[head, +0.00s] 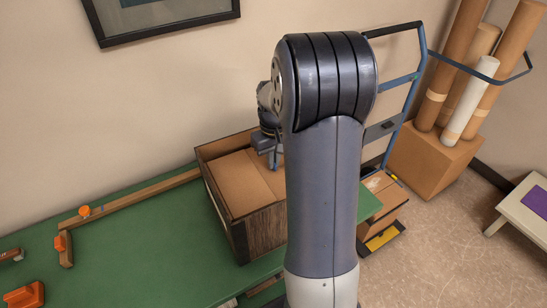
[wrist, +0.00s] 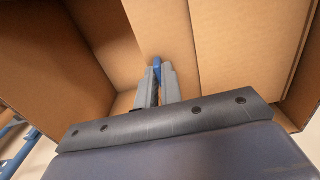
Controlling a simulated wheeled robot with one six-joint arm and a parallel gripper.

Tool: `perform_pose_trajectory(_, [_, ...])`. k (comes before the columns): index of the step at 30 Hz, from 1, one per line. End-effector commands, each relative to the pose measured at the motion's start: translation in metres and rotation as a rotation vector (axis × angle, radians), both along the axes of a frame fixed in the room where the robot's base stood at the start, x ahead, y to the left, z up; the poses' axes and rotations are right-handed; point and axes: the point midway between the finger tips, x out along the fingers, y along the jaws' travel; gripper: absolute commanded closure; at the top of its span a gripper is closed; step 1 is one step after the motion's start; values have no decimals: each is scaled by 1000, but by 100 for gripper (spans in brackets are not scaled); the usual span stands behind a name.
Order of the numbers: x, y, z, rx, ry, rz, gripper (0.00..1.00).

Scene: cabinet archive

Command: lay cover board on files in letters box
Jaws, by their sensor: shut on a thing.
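The letters box (head: 237,228) is an open-topped brown box with dark edges on the green table; no label on it is legible. A flat brown panel, apparently the cover board (head: 243,183), shows inside its rim; it also seems to show in the wrist view (wrist: 163,32). My gripper (head: 274,160) is at the far right part of the box, partly behind my arm. In the wrist view my gripper (wrist: 158,80) is shut on a small blue grip (wrist: 157,66) against the brown board. Any files underneath are hidden, and I cannot tell whether the board rests on them.
A wooden rail (head: 135,200) with orange clamps lies on the green table (head: 150,260) to the left. A blue-framed cart (head: 410,110) stands to the right, near a carton of tubes (head: 433,160). The table left of the box is mostly clear.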

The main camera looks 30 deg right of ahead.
Motion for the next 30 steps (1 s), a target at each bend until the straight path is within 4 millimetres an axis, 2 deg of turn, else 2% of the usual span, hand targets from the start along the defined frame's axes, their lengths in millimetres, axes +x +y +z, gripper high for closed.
perform_pose_trajectory(10, [0, 0, -18, 0, 0, 0, 100])
perform_pose_trajectory(11, [0, 0, -17, 0, -1, 0, 92])
perform_pose_trajectory(12, [0, 0, -16, 0, -1, 0, 89])
perform_pose_trajectory(20, [0, 0, -16, 0, 0, 0, 68])
perform_pose_trajectory(30, [0, 0, -16, 0, 0, 0, 72])
